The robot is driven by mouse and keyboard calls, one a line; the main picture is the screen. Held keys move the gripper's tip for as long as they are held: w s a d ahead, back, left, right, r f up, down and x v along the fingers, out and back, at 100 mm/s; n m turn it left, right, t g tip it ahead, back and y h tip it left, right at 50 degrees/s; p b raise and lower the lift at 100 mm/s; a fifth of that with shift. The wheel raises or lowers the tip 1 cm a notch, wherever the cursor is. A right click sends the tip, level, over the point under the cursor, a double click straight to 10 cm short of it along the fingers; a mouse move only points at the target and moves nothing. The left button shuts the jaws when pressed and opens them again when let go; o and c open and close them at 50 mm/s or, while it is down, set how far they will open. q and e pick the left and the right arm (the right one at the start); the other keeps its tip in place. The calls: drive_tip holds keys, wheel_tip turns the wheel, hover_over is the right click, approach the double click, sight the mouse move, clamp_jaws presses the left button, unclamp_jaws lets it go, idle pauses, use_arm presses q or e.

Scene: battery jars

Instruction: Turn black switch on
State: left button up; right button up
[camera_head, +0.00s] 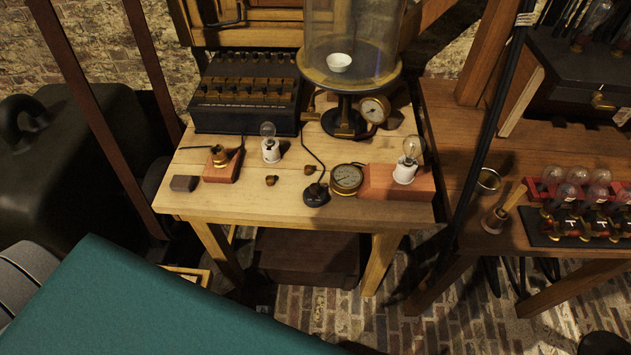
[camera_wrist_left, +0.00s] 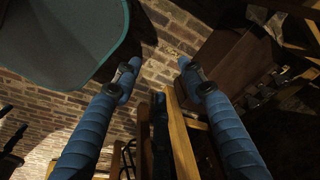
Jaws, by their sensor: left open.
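A small round black switch (camera_head: 316,194) sits near the front edge of the wooden table (camera_head: 265,205) in the head view. A dark cord runs up from it towards the back of the table. Its on or off position is too small to tell. My left gripper (camera_wrist_left: 157,68) shows in the left wrist view with its two blue fingers spread and nothing between them. Brick floor and dark wooden furniture lie beyond the fingers. Neither gripper shows in the head view, and the switch does not show in the wrist view.
A round gauge (camera_head: 346,179) stands right of the switch, beside a red block (camera_head: 379,182) bearing a bulb (camera_head: 411,148). A white socket bulb (camera_head: 270,147), a black box (camera_head: 247,95) and a glass bell jar (camera_head: 350,35) stand behind. A flat teal surface covers the lower left.

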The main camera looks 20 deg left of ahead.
use_arm(q)
drive_tip(key=w+d+r, duration=0.1)
drive_tip(key=w+r, duration=0.2)
drive_tip(key=r, duration=0.5)
drive_tip(key=w+d+r+t+h, duration=0.1)
drive_tip(key=w+r, duration=0.2)
drive_tip(key=r, duration=0.5)
drive_tip(key=w+d+r, duration=0.2)
drive_tip(key=w+r, duration=0.2)
drive_tip(key=r, duration=0.4)
drive_tip(key=w+d+r+m, duration=0.2)
drive_tip(key=d+r, duration=0.1)
drive_tip(key=r, duration=0.1)
drive_tip(key=m+g+y, duration=0.1)
drive_tip(key=m+g, duration=0.1)
drive_tip(key=g, duration=0.1)
approach(315, 186)
drive_tip(key=shift+m, duration=0.3)
wheel_tip(315, 186, down, 9)
drive_tip(key=p, duration=0.3)
drive_tip(key=shift+d, duration=0.15)
drive_tip(key=shift+c, duration=0.5)
